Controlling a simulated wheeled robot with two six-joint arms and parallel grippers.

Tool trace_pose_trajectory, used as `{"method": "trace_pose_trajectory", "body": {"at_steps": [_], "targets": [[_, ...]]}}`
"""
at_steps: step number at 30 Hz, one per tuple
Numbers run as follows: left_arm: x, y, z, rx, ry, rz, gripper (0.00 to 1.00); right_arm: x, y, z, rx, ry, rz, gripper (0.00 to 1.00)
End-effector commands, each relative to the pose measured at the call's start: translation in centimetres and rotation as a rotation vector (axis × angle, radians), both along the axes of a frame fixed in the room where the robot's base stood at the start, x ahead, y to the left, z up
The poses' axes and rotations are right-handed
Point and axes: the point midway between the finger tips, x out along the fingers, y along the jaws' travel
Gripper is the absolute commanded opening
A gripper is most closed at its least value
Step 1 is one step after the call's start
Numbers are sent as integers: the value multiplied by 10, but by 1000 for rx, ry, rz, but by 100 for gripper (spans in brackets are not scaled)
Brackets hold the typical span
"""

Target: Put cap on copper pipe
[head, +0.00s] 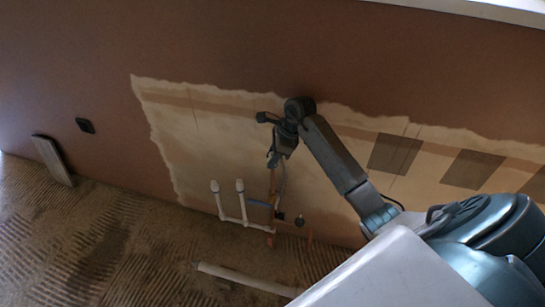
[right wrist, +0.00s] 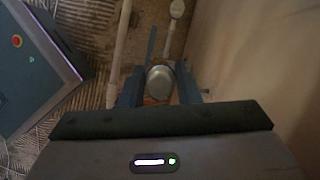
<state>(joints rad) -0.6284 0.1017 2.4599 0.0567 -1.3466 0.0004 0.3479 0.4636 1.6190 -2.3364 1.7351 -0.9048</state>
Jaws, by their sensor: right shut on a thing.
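In the head view my right gripper (head: 274,158) points down at the top of the upright copper pipe (head: 272,187), close to the bare wall patch. In the right wrist view, the fingers of my right gripper (right wrist: 159,88) are closed around a rounded silver-grey cap (right wrist: 160,80). An orange-brown surface shows just beside the cap. I cannot tell whether the cap sits on the pipe or is just above it, as the gripper hides the contact in the head view. My left gripper is not in view.
A loose white pipe (head: 245,280) lies on the ridged floor (head: 100,245). A board (head: 52,160) leans at the left wall.

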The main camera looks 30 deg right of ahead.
Motion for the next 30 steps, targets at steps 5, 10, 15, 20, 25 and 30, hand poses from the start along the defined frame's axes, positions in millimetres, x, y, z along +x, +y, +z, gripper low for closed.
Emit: {"method": "trace_pose_trajectory", "body": {"at_steps": [5,10,15,20,25,30], "targets": [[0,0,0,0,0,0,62,0,0,0,0,0,0,4],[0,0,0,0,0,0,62,0,0,0,0,0,0,4],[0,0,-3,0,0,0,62,0,0,-1,0,-1,0,4],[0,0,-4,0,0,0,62,0,0,0,0,-1,0,4],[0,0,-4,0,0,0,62,0,0,0,0,0,0,4],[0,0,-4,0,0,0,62,0,0,0,0,0,0,31]]}}
